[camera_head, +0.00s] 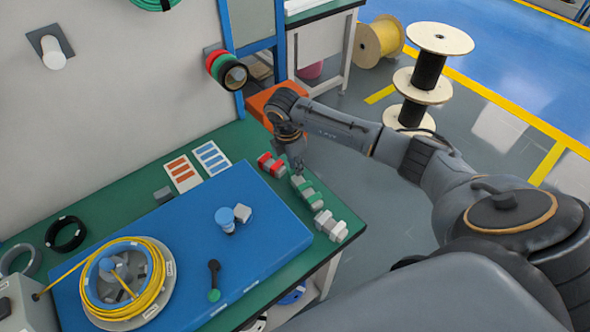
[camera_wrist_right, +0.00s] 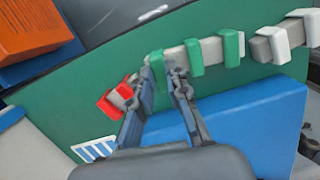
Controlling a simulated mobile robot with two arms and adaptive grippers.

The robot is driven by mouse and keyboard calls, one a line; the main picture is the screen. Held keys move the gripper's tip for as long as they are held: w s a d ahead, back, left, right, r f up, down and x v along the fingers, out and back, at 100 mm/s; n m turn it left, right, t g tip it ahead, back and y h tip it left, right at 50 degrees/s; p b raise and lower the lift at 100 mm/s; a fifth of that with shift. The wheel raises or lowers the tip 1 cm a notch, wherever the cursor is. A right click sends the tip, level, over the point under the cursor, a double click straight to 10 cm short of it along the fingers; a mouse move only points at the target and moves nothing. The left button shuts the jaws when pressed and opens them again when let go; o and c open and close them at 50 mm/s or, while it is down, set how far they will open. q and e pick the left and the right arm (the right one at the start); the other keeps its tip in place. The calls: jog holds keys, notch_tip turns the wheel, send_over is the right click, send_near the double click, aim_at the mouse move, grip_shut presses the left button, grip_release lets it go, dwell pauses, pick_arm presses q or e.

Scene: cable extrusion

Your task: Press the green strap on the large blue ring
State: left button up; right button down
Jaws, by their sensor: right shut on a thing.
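A row of green straps (camera_head: 308,190) sits on grey blocks at the table's right edge; they also show in the right wrist view (camera_wrist_right: 232,48). My right gripper (camera_head: 294,165) is at the left end of this row. In the right wrist view its two fingers (camera_wrist_right: 165,72) are shut around the end green strap (camera_wrist_right: 158,68), with grey block right beside it. A large blue ring (camera_head: 93,270) shows inside the coil of yellow cable at the lower left, partly covered by the cable. My left gripper is not in view.
Red straps (camera_head: 268,163) lie left of the green row and white straps (camera_head: 330,226) lie right of it. A blue board (camera_head: 190,240) carries a blue-topped knob (camera_head: 225,217) and a black handle (camera_head: 213,278). An orange box (camera_head: 268,98) stands behind the table.

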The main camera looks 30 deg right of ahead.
notch_tip(320, 180, up, 6)
jog(key=p, duration=0.4)
dwell(0.4)
